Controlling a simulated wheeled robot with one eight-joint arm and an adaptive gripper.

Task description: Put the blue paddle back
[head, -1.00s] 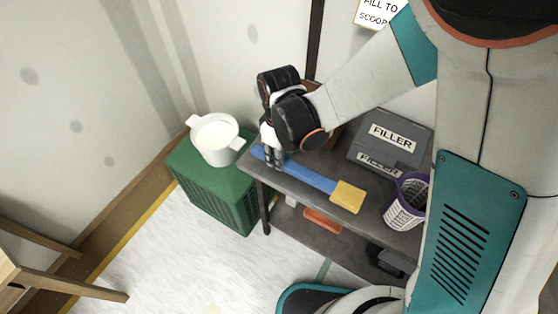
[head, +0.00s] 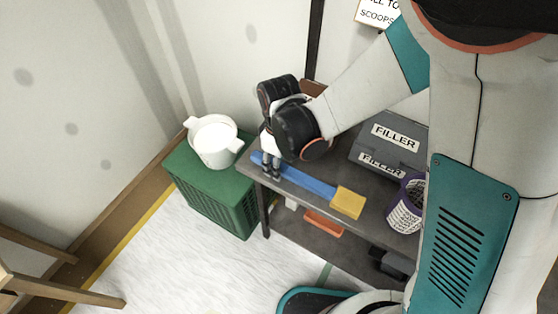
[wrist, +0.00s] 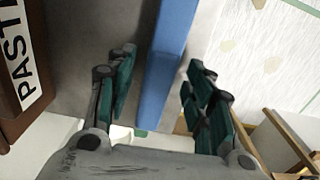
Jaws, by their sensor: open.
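The blue paddle (head: 306,182), with a long blue handle and a yellow square end (head: 347,202), lies flat on the dark top of a small shelf unit, along its front edge. My gripper (head: 271,174) is over the handle end, pointing down, open. In the wrist view the blue handle (wrist: 166,70) runs between the two open fingers, my gripper (wrist: 160,72) straddling it with gaps at both sides. I cannot tell exactly how high the fingertips are above the shelf top. The wrist view does not show the yellow end.
A grey FILLER box (head: 385,150) and a purple mesh basket (head: 406,205) stand on the shelf top (head: 291,192). A green crate (head: 215,190) with a white pot (head: 214,142) is at left. A brown PASTE box (wrist: 18,65) shows in the wrist view.

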